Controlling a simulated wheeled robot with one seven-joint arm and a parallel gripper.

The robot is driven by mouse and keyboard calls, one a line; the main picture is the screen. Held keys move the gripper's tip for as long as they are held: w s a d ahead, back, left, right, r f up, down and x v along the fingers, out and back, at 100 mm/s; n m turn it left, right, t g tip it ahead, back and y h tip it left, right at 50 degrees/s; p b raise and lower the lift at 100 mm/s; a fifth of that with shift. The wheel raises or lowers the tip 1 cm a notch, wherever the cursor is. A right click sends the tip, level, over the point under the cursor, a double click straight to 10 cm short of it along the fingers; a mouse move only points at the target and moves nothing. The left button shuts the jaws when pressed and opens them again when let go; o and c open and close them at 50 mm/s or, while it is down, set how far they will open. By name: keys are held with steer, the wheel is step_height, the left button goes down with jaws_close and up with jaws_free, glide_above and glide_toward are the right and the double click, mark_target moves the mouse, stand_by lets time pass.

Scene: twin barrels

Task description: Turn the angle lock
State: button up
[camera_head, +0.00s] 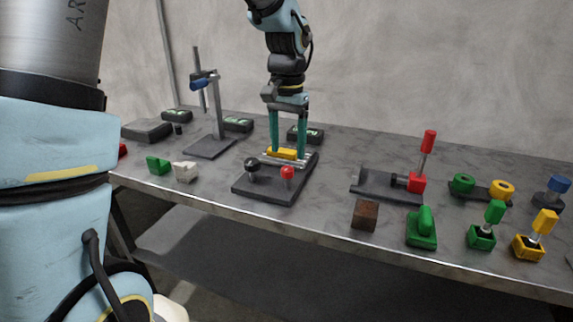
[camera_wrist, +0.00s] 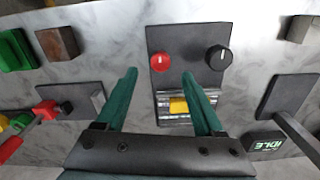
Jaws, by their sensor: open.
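A dark base plate (camera_head: 262,190) on the table carries a round black knob (camera_head: 251,164), a red knob (camera_head: 288,173) and a yellow block (camera_head: 283,153). No part is labelled as the angle lock, so I cannot tell which it is. The wrist view shows the red knob (camera_wrist: 160,62), the black knob with a white mark (camera_wrist: 218,57) and the yellow block (camera_wrist: 179,105) on a silvery bed. My gripper (camera_head: 287,154) points down over the rear of this plate. Its green fingers (camera_wrist: 160,73) are open, with the yellow block seen between them. Contact cannot be told.
A metal stand with a blue handle (camera_head: 206,82) rises left of my gripper. A red-handled lever fixture (camera_head: 418,183) stands to the right. A brown cube (camera_head: 365,215) and a green piece (camera_head: 421,228) sit near the front edge. Several green and yellow fixtures crowd the right end.

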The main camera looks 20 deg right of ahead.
mark_target(287, 168)
steer(key=shift+f, duration=2.7)
steer(key=shift+c, duration=0.3)
jaws_close()
